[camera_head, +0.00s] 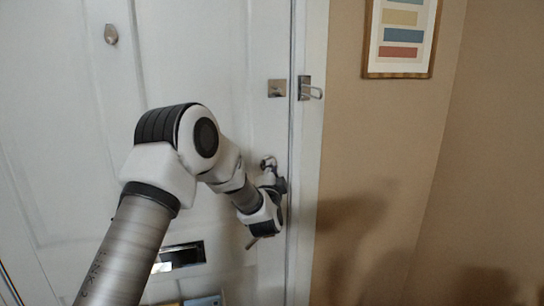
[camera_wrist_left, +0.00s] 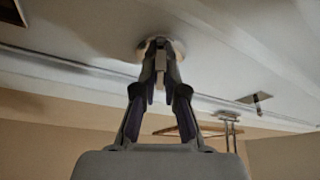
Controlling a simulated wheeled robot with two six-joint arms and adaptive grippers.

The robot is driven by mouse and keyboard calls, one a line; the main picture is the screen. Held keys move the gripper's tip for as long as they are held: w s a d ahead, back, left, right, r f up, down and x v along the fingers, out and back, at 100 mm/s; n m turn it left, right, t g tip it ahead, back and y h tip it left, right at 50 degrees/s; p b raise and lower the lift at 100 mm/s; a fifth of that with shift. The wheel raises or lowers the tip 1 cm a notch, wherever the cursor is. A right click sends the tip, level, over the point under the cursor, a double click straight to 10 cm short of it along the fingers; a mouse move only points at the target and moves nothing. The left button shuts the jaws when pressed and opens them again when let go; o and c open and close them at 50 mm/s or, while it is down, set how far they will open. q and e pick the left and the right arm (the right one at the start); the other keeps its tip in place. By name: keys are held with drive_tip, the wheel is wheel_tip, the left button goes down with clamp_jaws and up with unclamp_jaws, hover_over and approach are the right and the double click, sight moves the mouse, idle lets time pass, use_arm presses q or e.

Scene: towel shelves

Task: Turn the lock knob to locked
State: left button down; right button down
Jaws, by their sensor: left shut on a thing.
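The lock knob (camera_wrist_left: 160,62) is a small pale piece on a round plate on the white door (camera_head: 225,50). My left gripper (camera_wrist_left: 160,56) is shut on it, with one dark finger on each side. In the head view my left gripper (camera_head: 272,178) is at the door's right edge, below the square latch plate. There the gripper and arm largely cover the knob, and I cannot tell its turn angle.
A square latch plate (camera_head: 277,88) is on the door, and a metal swing guard (camera_head: 306,88) is on the frame beside it. A mail slot (camera_head: 181,255) is low on the door. A framed picture (camera_head: 402,75) hangs on the tan wall at right.

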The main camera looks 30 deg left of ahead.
use_arm(q)
drive_tip(key=shift+r+m+g+h+p, duration=0.1)
drive_tip(key=shift+m+g+h+p, duration=0.25)
drive_tip(key=shift+m+p, duration=1.1)
drive_tip(key=shift+m+g+h+p, duration=0.35)
drive_tip(key=shift+m+p, duration=0.9)
drive_tip(key=shift+p, duration=0.4)
drive_tip(key=c, duration=1.2)
unclamp_jaws()
drive_tip(key=shift+c, duration=0.2)
